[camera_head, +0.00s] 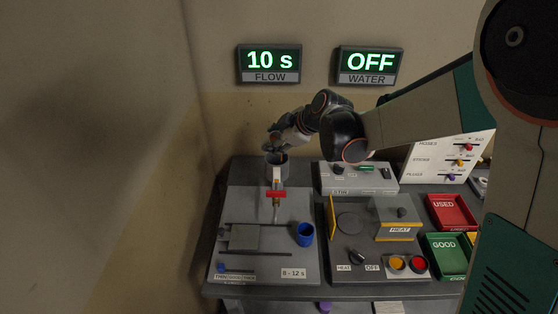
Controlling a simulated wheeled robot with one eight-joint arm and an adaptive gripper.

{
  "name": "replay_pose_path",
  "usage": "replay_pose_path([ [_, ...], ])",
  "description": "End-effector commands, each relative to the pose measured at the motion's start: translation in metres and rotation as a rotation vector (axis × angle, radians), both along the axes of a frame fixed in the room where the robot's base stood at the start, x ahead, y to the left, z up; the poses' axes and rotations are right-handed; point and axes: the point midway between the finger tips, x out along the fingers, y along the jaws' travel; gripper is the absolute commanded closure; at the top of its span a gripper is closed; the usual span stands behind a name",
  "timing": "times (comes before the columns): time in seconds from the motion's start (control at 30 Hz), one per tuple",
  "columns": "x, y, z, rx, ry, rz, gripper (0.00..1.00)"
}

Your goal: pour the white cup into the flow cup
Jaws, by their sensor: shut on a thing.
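The flow cup (277,166) is a grey open cup on a stand at the back of the left grey board. A red piece sits on the stand below it. My gripper (273,141) is directly above the flow cup, at the end of my arm reaching in from the right. It is shut on a small cup, which I take to be the white cup (272,148); it looks tan-grey in this light and seems tilted over the flow cup's mouth. The gripper partly hides it. Whether anything runs out of it is too small to tell.
A blue cup (305,234) stands on the left board, near a grey block (244,237). A heater box (398,219), a STIR unit (357,178), a red USED tray (451,212) and a green GOOD tray (446,256) stand right.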

Motion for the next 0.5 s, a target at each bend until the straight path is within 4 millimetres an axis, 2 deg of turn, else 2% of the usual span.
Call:
replay_pose_path([
  [0.5,-0.0009,-0.0006,0.0006,0.043,-0.042,0.0,0.83],
])
